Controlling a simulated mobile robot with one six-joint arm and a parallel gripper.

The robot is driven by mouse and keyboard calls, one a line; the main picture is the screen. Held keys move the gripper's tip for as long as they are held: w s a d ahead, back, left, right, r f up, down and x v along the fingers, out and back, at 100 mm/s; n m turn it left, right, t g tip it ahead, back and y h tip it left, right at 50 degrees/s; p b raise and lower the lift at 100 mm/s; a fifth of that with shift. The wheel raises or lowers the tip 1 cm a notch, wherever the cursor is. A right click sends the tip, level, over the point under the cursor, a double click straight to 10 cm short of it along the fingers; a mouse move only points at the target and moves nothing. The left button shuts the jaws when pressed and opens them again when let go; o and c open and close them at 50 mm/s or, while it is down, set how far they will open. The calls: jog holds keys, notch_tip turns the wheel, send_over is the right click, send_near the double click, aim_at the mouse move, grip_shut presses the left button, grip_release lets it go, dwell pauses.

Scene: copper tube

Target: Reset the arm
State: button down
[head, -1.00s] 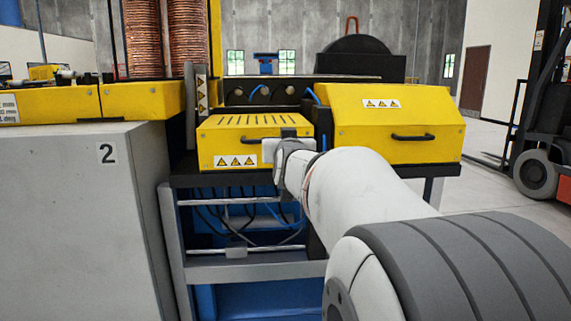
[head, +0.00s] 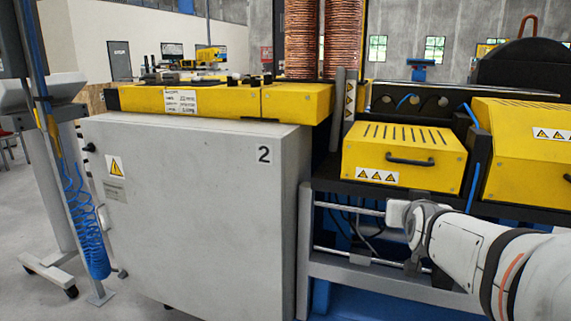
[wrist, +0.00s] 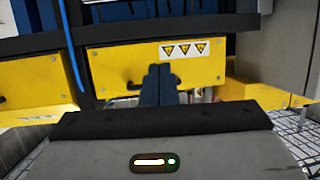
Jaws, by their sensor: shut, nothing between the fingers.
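My arm (head: 475,252) reaches in from the right edge of the head view. Its wrist is in front of the machine frame, below the small yellow cover (head: 404,155). In the wrist view my gripper (wrist: 160,72) has its two dark fingers together, with nothing between them. The fingers overlap the yellow cover (wrist: 115,66) in that picture, which appears upside down. I cannot tell how close they are to it. The fingers are not clear in the head view.
A large grey cabinet (head: 190,215) marked 2 stands left of the arm. A second yellow cover (head: 520,165) is at right. Copper coils (head: 345,40) rise behind. A stand with a blue coiled hose (head: 88,230) is at far left. Bare floor shows at lower left.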

jog(key=s+a+r+n+g+y+p, duration=0.1)
jog(key=s+a+r+g+p, duration=0.2)
jog(key=s+p, duration=0.7)
jog(key=s+a+r+n+g+y+p, duration=0.2)
jog(key=s+a+r+g+p, duration=0.1)
jog(key=s+a+g+p, duration=0.5)
jog(key=s+a+p, duration=0.1)
jog(key=s+p, duration=0.1)
jog(key=s, duration=0.1)
jog(key=shift+s+r+y+p, duration=0.15)
jog(key=shift+s+y+p, duration=0.15)
jog(key=shift+s+p, duration=0.05)
